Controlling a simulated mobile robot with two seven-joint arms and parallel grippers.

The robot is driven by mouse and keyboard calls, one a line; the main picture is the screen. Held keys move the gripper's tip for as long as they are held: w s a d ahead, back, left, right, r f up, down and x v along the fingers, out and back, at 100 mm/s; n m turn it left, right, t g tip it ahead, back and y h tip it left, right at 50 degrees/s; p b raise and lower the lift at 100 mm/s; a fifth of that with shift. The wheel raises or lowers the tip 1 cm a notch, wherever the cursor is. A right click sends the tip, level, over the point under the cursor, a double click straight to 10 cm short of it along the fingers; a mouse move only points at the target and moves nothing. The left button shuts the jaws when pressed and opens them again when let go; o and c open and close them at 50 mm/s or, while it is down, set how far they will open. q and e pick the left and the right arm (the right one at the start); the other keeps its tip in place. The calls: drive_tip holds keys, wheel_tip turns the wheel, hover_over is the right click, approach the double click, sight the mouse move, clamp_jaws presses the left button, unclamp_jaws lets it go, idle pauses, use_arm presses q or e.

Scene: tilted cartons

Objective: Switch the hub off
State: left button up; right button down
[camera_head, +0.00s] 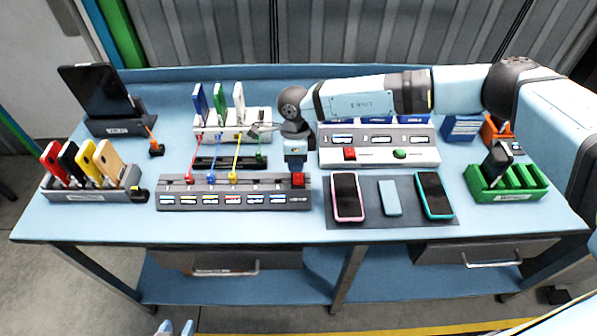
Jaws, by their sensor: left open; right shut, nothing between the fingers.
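The hub (235,204) is a long dark grey strip on the table, left of centre. It has a row of coloured port labels along its front. A red switch (298,180) sits at its right end. Red, blue and yellow cables run from the hub up to a white rack behind it. My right gripper (296,167) points down, shut and empty, directly above and behind the red switch. I cannot tell whether it touches the switch. My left gripper (176,328) is open and empty at the bottom edge, in front of the table. The switch's position is too small to read.
A white-grey panel (410,158) with a red and a green button stands right of the hub. Phones lie on a dark mat (390,215) in front of it. A phone rack (88,195) stands left and a green rack (505,183) right. My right arm spans the back right.

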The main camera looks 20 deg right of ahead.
wheel_tip(320, 180, up, 5)
drive_tip(key=b, duration=0.2)
wheel_tip(320, 180, up, 6)
drive_tip(key=r, duration=0.1)
hover_over(298, 176)
drive_tip(key=w, duration=0.1)
use_arm(q)
drive_tip(key=shift+s+f+b, duration=0.15)
drive_tip(key=shift+s+f, duration=0.1)
drive_tip(key=shift+f, duration=0.25)
drive_tip(key=shift+s+f+b, duration=0.15)
drive_tip(key=shift+s+f, duration=0.1)
drive_tip(key=shift+f, duration=0.2)
use_arm(e)
drive_tip(key=shift+w+f, duration=0.1)
drive_tip(key=shift+f, duration=0.2)
use_arm(q)
drive_tip(key=shift+w, duration=0.1)
use_arm(e)
drive_tip(key=shift+f, duration=0.1)
